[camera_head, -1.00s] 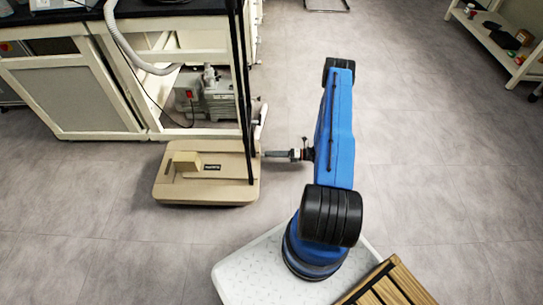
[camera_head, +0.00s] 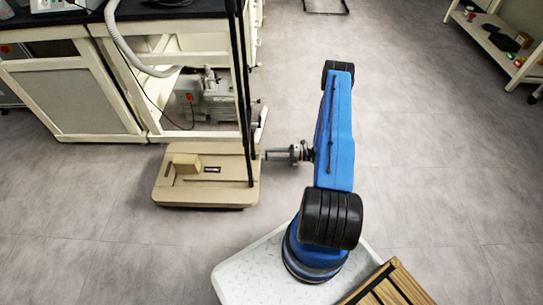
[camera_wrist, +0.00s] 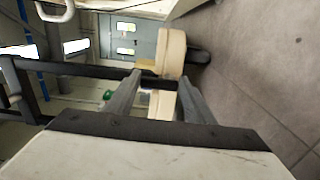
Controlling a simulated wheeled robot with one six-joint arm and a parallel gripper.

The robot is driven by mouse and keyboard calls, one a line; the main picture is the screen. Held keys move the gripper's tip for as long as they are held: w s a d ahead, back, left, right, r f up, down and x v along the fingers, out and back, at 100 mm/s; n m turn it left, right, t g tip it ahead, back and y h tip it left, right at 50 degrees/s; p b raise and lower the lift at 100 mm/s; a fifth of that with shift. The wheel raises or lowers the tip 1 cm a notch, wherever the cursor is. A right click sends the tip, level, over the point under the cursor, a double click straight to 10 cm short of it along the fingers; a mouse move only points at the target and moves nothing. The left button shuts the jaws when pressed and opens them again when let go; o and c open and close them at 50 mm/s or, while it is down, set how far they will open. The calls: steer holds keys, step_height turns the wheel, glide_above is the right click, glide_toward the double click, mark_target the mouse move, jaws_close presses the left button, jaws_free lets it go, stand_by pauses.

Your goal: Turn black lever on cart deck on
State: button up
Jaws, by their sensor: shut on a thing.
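The tan cart deck (camera_head: 215,193) sits low on the floor, left of centre in the head view. A tan block (camera_head: 185,161) and a small dark label (camera_head: 212,169) are on it. Two black uprights (camera_head: 246,110) rise from its right side. I cannot make out a separate black lever. My gripper (camera_head: 267,155) is level, at the deck's right edge. In the wrist view its two fingers (camera_wrist: 158,73) stand apart, with a tan part of the cart (camera_wrist: 172,50) showing between and beyond them.
A lab bench (camera_head: 70,65) with a pump (camera_head: 215,100) beneath it stands behind the cart. A white hose (camera_head: 130,50) hangs from it. A low shelf (camera_head: 497,45) is at far right. Open floor lies right of my arm.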

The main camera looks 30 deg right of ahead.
stand_by(0.3)
steer(key=o, duration=1.1)
steer(key=shift+c, duration=0.2)
steer(key=v, duration=1.7)
steer(key=shift+s+d, duration=0.15)
steer(key=shift+d, duration=0.05)
